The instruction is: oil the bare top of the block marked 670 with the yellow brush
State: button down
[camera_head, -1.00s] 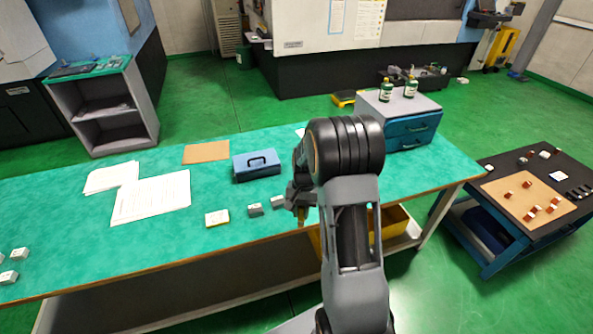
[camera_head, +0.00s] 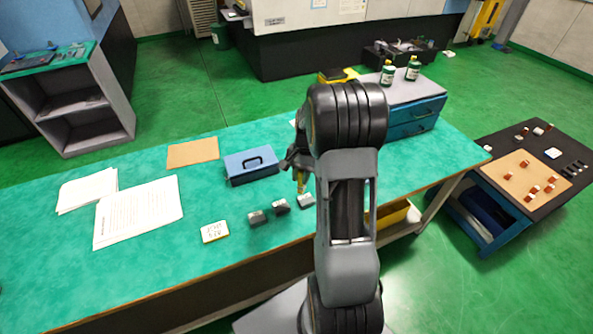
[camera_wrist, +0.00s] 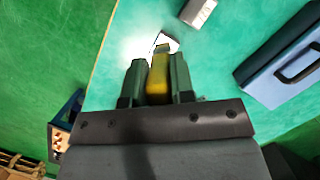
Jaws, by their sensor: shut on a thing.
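My gripper (camera_head: 299,165) is shut on a yellow brush (camera_wrist: 159,78), held between both fingers in the wrist view. The brush (camera_head: 301,184) points down over the green bench in the head view. Three small grey blocks stand in a row on the bench: left (camera_head: 257,217), middle (camera_head: 280,205) and right (camera_head: 305,200). The brush tip appears just behind or above the right block; the gap cannot be judged. The wrist view shows one block (camera_wrist: 198,12) and a bright white patch beyond the brush tip. No marking 670 is legible.
A white card (camera_head: 214,231) with a yellow edge lies left of the blocks. A blue toolbox (camera_head: 251,165) stands behind them. Papers (camera_head: 140,212) and a brown board (camera_head: 192,152) lie left. A drawer unit (camera_head: 412,120) with two green bottles stands right.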

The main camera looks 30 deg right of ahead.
aim_at(300, 186)
jog(key=b+x, duration=0.3)
jog(key=x, duration=0.1)
jog(key=shift+w+d+f, duration=0.1)
jog(key=shift+w+d, duration=0.2)
jog(key=shift+w, duration=0.05)
notch_tip(300, 186, down, 3)
jog(key=shift+f+b, duration=0.1)
jog(key=shift+b, duration=1.1)
jog(key=shift+d+f, duration=0.1)
jog(key=shift+f, duration=0.1)
jog(key=shift+d, duration=3.1)
jog(key=shift+s+a, duration=0.1)
jog(key=shift+a, duration=2.75)
jog(key=r+p, duration=0.2)
jog(key=r, duration=0.1)
jog(key=shift+a+r, duration=0.15)
jog(key=shift+a, duration=0.25)
jog(key=shift+r+p, duration=2)
jog(key=shift+r, duration=0.4)
